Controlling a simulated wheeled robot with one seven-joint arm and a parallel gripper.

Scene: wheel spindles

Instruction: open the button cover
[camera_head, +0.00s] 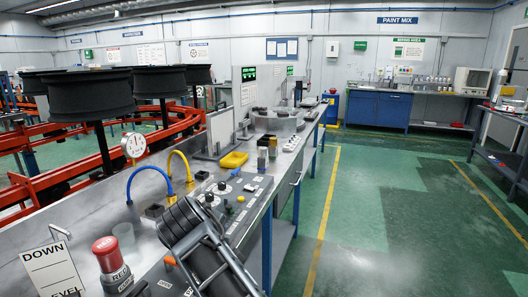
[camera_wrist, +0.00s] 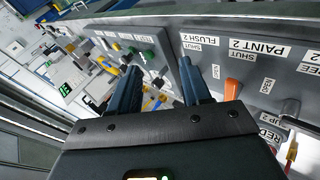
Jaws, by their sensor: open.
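A red mushroom button (camera_head: 106,252) marked RED stands on the bench at the lower left of the head view. A clear, cup-like piece (camera_head: 124,238) stands just behind it; I cannot tell whether it is the button cover or how it is attached. My gripper (camera_wrist: 160,88) is open and empty in the wrist view, its two dark fingers apart above a labelled grey panel (camera_wrist: 262,88). In the head view my arm reaches over the panel, right of the red button, and the fingertips are hard to make out. No cover shows clearly in the wrist view.
An orange lever (camera_wrist: 232,89) stands just right of my fingers in the wrist view. A white DOWN sign (camera_head: 52,268), blue hose (camera_head: 146,168), yellow hose (camera_head: 181,160) and dial gauge (camera_head: 133,146) stand around the button.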

